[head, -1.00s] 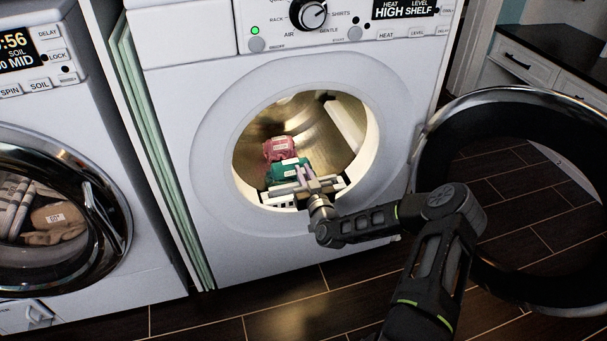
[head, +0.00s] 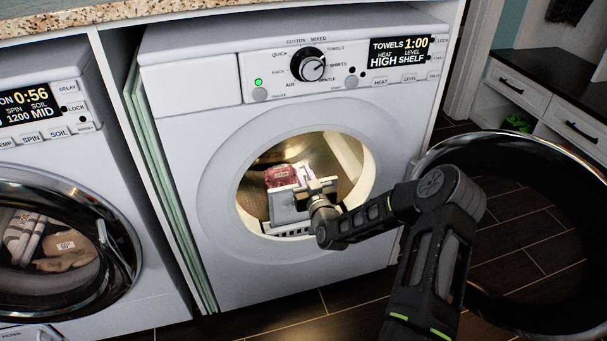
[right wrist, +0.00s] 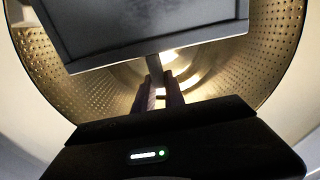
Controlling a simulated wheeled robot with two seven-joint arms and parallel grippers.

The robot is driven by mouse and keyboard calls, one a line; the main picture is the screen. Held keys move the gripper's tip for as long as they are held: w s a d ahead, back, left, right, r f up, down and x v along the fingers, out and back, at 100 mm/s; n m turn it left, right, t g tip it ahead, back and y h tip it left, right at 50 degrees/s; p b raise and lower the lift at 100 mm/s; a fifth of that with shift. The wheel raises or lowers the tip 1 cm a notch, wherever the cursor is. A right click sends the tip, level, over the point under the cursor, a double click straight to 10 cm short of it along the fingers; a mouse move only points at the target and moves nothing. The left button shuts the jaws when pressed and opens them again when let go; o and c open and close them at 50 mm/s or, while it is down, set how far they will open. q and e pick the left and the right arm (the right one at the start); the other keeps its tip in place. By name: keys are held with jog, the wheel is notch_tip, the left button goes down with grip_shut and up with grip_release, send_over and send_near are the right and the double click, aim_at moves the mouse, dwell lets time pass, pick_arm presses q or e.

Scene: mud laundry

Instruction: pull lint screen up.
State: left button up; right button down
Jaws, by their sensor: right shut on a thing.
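The lint screen (head: 284,208) is a grey framed panel standing up at the lower front of the dryer's round opening. In the right wrist view the lint screen (right wrist: 150,27) fills the top of the picture, with a dark, fuzzy patch on its mesh. My right gripper (head: 322,188) is shut on its tab, and the fingers also show in the right wrist view (right wrist: 160,95). The slotted housing (head: 288,231) lies at the opening's lower lip, just below the panel. I cannot tell whether the panel's lower edge is clear of it. My left gripper is not in view.
A pink bundle (head: 281,174) lies in the drum behind the screen. The dryer's round door (head: 432,160) hangs open at the right, close to my right arm. A washer (head: 60,150) with its door shut stands at the left.

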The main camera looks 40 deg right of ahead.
jog(key=c, duration=1.4)
grip_release()
jog(key=shift+r, duration=0.25)
jog(key=shift+s, duration=0.1)
jog(key=p+v, duration=0.1)
jog(key=v, duration=0.6)
jog(key=shift+s, duration=0.3)
jog(key=shift+a, duration=0.1)
